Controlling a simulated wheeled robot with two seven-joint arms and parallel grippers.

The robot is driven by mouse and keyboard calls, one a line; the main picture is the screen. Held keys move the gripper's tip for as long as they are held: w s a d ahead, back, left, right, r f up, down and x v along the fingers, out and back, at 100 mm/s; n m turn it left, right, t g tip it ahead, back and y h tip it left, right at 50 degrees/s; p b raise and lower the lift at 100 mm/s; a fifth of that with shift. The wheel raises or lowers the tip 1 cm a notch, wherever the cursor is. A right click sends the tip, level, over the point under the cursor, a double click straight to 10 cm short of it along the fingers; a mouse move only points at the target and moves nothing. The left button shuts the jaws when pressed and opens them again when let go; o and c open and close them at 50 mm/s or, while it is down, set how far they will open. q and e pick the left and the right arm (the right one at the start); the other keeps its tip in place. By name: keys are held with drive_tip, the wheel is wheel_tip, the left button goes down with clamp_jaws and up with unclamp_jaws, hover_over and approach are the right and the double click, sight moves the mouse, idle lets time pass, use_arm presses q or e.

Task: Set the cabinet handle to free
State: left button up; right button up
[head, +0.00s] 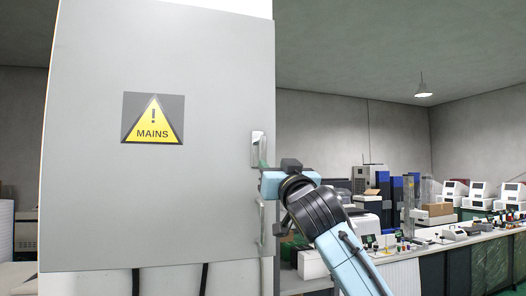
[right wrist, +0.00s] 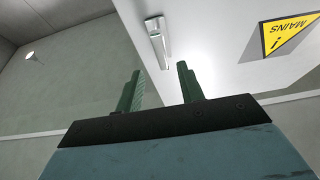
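The grey cabinet door (head: 200,70) carries a yellow MAINS warning sign (head: 153,120). A pale metal handle plate (head: 258,140) is on the door's right edge, and a vertical bar (head: 262,238) shows lower on that edge. My right gripper (head: 264,164) is in front of this edge and hides part of it. In the right wrist view the handle (right wrist: 158,42) appears beyond the green fingers of the right gripper (right wrist: 159,80). They are open, with a clear gap. The handle's near end shows between the fingertips; contact is not visible. My left gripper is not in view.
A long bench (head: 450,240) with several devices and small parts runs along the right. Blue and grey equipment and a cardboard box (head: 436,209) stand behind my right arm. Two black cables (head: 204,278) hang below the door.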

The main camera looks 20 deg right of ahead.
sight(264, 155)
drive_tip(key=p+x, duration=0.3)
drive_tip(key=x, duration=0.5)
drive_tip(key=shift+s+r, duration=0.1)
drive_tip(key=shift+r, duration=0.05)
drive_tip(key=shift+p+x, duration=0.5)
drive_tip(key=shift+x, duration=0.4)
clamp_jaws()
